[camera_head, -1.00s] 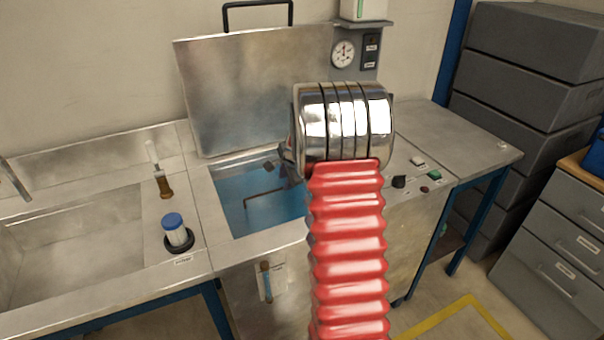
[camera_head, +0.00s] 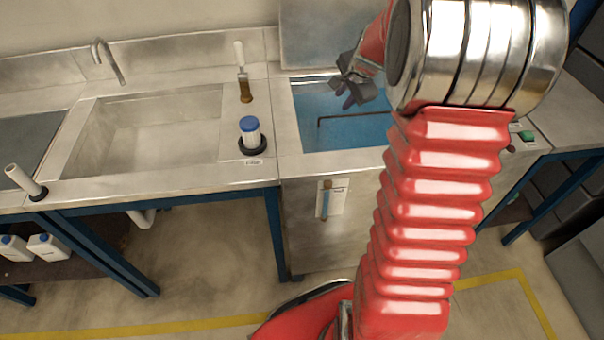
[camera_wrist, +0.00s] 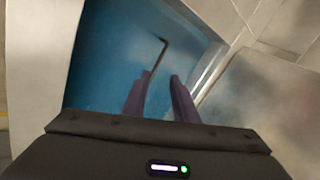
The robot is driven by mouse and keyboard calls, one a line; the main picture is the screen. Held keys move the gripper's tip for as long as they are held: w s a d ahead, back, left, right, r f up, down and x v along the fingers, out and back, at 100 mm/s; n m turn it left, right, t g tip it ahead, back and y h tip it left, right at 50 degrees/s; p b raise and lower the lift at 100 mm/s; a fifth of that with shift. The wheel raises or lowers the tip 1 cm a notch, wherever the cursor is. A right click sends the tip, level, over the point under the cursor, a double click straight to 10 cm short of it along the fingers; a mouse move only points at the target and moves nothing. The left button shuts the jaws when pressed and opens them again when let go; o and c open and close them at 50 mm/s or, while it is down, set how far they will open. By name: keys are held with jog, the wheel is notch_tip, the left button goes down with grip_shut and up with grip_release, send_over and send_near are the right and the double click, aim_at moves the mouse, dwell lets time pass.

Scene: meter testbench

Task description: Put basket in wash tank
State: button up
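The wash tank (camera_head: 312,87) is an open steel basin filled with blue liquid. A thin dark bent bar (camera_head: 350,118) shows in it, and it appears in the wrist view (camera_wrist: 154,58) just beyond my fingers. It looks like a basket handle, but no basket body is distinguishable. My gripper (camera_head: 350,98) is over the back right part of the tank, pointing down. In the wrist view, its two fingers (camera_wrist: 158,84) are apart with nothing visibly held between them. Whether they touch the bar cannot be told.
Left of the tank are a blue-capped filter cup (camera_head: 250,132), a brush-like tool (camera_head: 243,80) and an empty sink (camera_head: 150,130) with a tap (camera_head: 105,60). The tank's raised lid (camera_head: 320,35) stands behind. Green-buttoned controls (camera_head: 526,136) are at right. The floor in front is mostly clear.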

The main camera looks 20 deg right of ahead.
jog(key=s+a+r+n+y, duration=0.1)
jog(key=s+a+r+n, duration=0.4)
jog(key=a, duration=0.4)
jog(key=s+a+r+n, duration=0.3)
jog(key=s+a+r, duration=0.25)
jog(key=a, duration=0.25)
jog(key=s+a+n, duration=0.4)
jog(key=s+a, duration=0.1)
jog(key=s, duration=0.4)
jog(key=s+a+n, duration=0.4)
jog(key=s+n, duration=0.1)
jog(key=s, duration=0.4)
jog(key=shift+a+f, duration=0.2)
jog(key=shift+a, duration=0.15)
